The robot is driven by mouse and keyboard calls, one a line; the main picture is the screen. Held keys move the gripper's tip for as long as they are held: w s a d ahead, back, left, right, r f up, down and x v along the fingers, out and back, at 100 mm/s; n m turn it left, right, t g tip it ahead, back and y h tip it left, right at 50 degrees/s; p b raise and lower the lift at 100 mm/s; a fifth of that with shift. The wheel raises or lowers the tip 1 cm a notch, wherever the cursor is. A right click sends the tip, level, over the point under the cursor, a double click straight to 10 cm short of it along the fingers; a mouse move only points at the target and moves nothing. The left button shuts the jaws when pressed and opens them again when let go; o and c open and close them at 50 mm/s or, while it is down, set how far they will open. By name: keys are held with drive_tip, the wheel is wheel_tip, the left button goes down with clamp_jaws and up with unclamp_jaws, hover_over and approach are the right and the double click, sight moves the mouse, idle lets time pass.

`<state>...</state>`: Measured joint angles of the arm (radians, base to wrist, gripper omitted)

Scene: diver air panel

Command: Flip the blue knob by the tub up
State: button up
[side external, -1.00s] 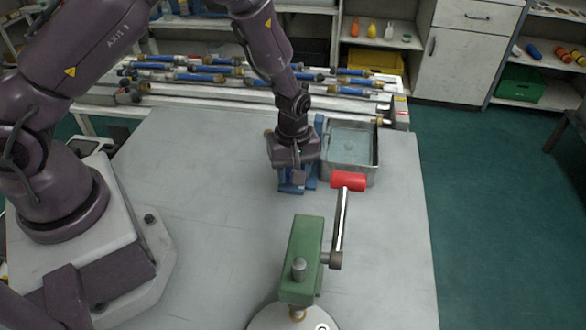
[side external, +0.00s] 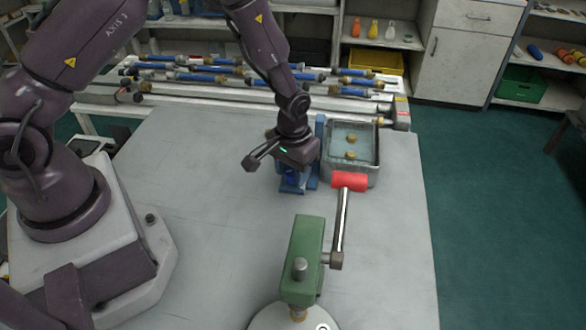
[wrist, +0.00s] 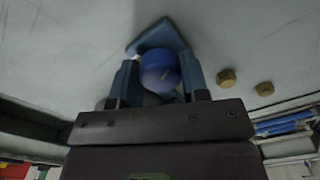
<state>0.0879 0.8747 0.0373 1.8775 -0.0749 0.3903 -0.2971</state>
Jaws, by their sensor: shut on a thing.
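The blue knob (wrist: 160,72) shows in the wrist view as a rounded ball with a small pale mark, between my two fingers. My gripper (wrist: 160,82) is shut on it. In the side external view my gripper (side external: 291,172) is low at the blue stand (side external: 313,182), just left of the tub (side external: 366,180), and mostly hides the knob. The metal tub holds water and two brass-coloured pieces (side external: 351,154). The knob's exact angle is hard to tell.
A green device (side external: 303,250) with a red-handled crank (side external: 349,181) stands in front, its red grip close to the tub's front. Blue-banded tubes (side external: 200,77) lie on a rack behind. The table's left middle is clear.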

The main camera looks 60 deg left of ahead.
sight(292, 170)
drive_tip(key=m, duration=0.5)
drive_tip(key=shift+m, duration=0.3)
idle(0.4)
drive_tip(key=o, duration=0.9)
drive_tip(key=shift+r, duration=0.15)
wheel_tip(292, 170, up, 13)
drive_tip(key=shift+f, duration=0.1)
